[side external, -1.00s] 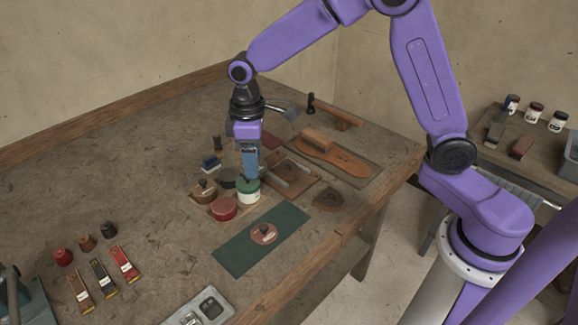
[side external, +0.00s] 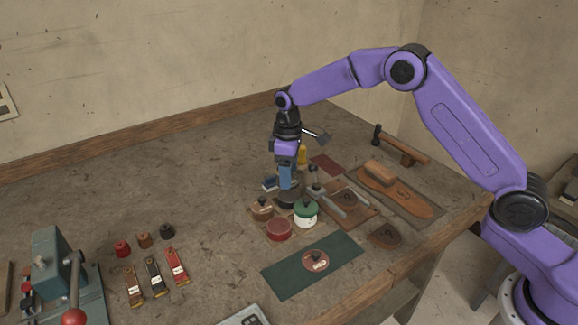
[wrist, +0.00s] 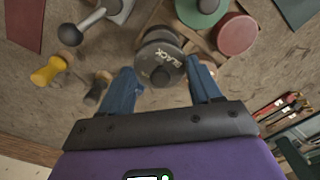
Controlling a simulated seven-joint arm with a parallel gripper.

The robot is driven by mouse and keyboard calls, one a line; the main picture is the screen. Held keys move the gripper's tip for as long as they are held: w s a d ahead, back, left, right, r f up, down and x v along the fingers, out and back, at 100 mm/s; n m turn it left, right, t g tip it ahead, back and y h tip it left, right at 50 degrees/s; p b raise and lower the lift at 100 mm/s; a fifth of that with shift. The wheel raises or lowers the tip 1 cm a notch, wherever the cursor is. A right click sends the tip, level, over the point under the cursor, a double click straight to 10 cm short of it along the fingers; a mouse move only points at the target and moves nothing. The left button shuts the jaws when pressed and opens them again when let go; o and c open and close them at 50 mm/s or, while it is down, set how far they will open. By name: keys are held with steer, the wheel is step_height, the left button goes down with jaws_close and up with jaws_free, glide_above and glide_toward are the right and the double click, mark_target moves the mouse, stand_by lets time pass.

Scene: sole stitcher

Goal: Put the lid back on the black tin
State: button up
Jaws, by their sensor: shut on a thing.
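My gripper (wrist: 160,70) has its two blue fingers on either side of a dark round lid (wrist: 158,64) marked "BLACK", with a knob on top. It is shut on this lid. In the side view, my gripper (side external: 286,186) is low over the dark tin (side external: 288,200) at the back of the tin group. In the wrist view, a dark round rim (wrist: 156,35) shows just beyond the lid, partly covered by it. I cannot tell whether lid and tin touch.
A green-topped tin (side external: 306,210), a red tin (side external: 279,231) and a brown tin (side external: 262,211) stand close by. A green mat (side external: 285,280) with a round knobbed disc (side external: 316,261) lies in front. Metal tools (side external: 325,198) lie right of the tins. The table's left middle is clear.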

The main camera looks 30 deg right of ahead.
mark_target(288, 195)
steer(key=shift+f, duration=2.25)
steer(key=shift+f, duration=0.15)
stand_by(0.5)
steer(key=o, duration=1.2)
steer(key=shift+r, duration=3.5)
